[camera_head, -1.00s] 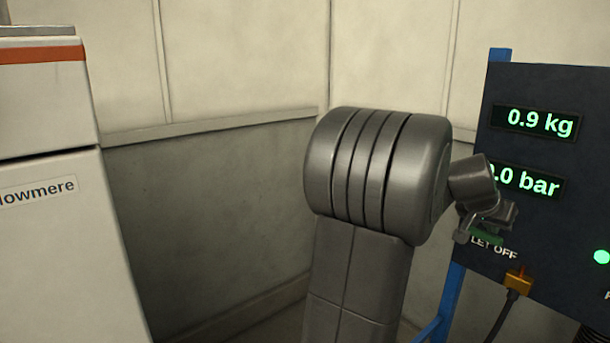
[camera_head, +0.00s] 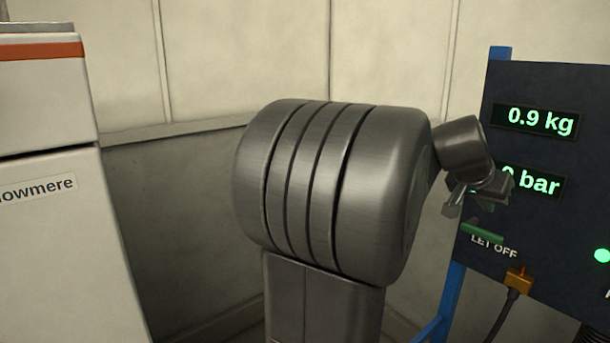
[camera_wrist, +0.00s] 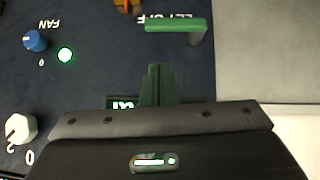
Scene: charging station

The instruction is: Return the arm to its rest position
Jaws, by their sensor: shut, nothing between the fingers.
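My arm rises in the middle of the head view, with its large grey joint in front of the back wall. My gripper (camera_head: 480,200) is at the right of the arm, in front of the dark panel (camera_head: 550,90), and partly covers the bar readout (camera_head: 541,186). In the wrist view my gripper (camera_wrist: 158,70) shows as two green fingers, closed together and empty. The green LET OFF handle (camera_head: 482,233) is just below the gripper in the head view. It also shows in the wrist view (camera_wrist: 180,26), apart from the fingertips.
A white cabinet (camera_head: 50,240) with an orange stripe stands at the left. The panel has a kg readout (camera_head: 541,121), an orange cable connector (camera_head: 518,278) and a blue post (camera_head: 452,290). The wrist view shows a blue FAN knob (camera_wrist: 35,41) and a white knob (camera_wrist: 20,128).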

